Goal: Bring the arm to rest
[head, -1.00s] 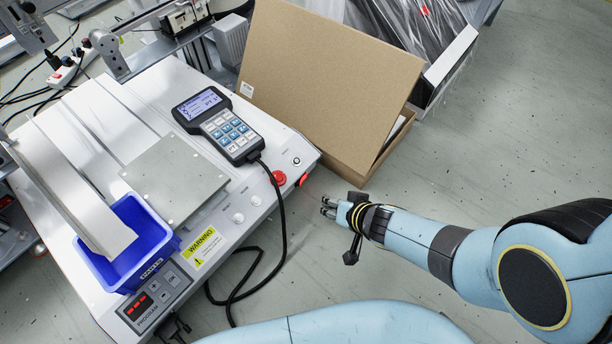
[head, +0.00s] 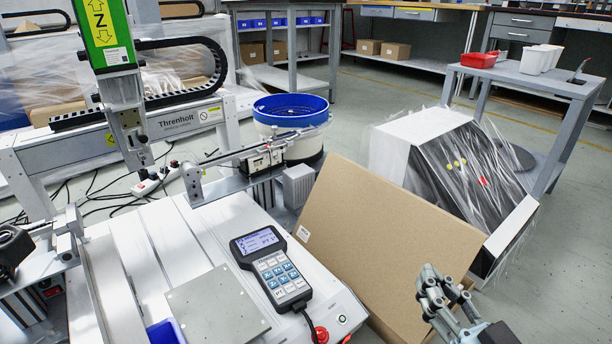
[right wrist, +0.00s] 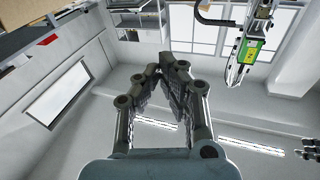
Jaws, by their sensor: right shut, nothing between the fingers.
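My right gripper (head: 432,278) is at the lower right of the head view, in front of the cardboard box's lower right part. Its fingers point up and are closed together with nothing between them. In the right wrist view the shut fingers (right wrist: 172,68) stand against the ceiling and wall, clear of any object. Most of the right arm is outside the head view. My left gripper does not show.
The white machine bed (head: 215,240) carries a handheld pendant (head: 272,268) and a metal plate (head: 218,308). A large cardboard box (head: 385,235) leans beside it. A plastic-wrapped case (head: 450,165) stands behind. Grey floor (head: 565,270) is free at the right.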

